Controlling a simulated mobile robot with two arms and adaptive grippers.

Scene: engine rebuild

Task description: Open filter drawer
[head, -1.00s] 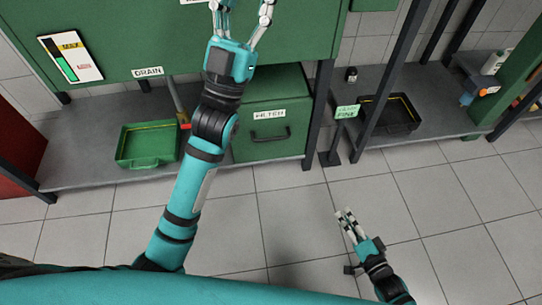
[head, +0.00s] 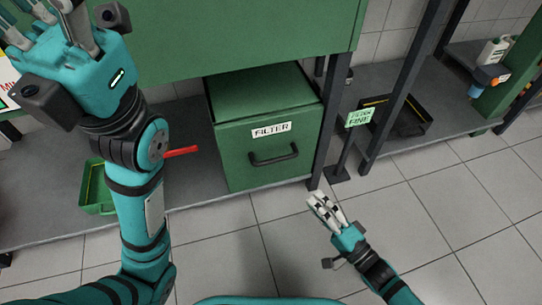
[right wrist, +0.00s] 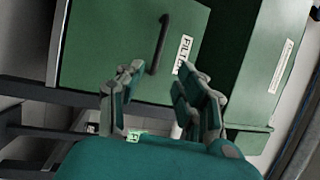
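The filter drawer (head: 240,160) is a green box front under the big green cabinet, with a white FILTER label (head: 271,130) and a dark bar handle (head: 273,155). It looks shut. In the right wrist view the drawer front (right wrist: 105,60) and its handle (right wrist: 160,45) lie beyond my fingers. My right gripper (head: 322,203) is open and empty, below and right of the handle, apart from it. It also shows in the right wrist view (right wrist: 160,95), its fingers spread. My left gripper (head: 45,22) is at the upper left, fingers apart and empty, away from the handle.
A green tray (head: 97,208) sits on the grey shelf behind my left arm, near a red lever (head: 182,151). A dark post stands right of the drawer, with a green sign (head: 359,118) and a black tray (head: 410,122) beyond. The tiled floor in front is clear.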

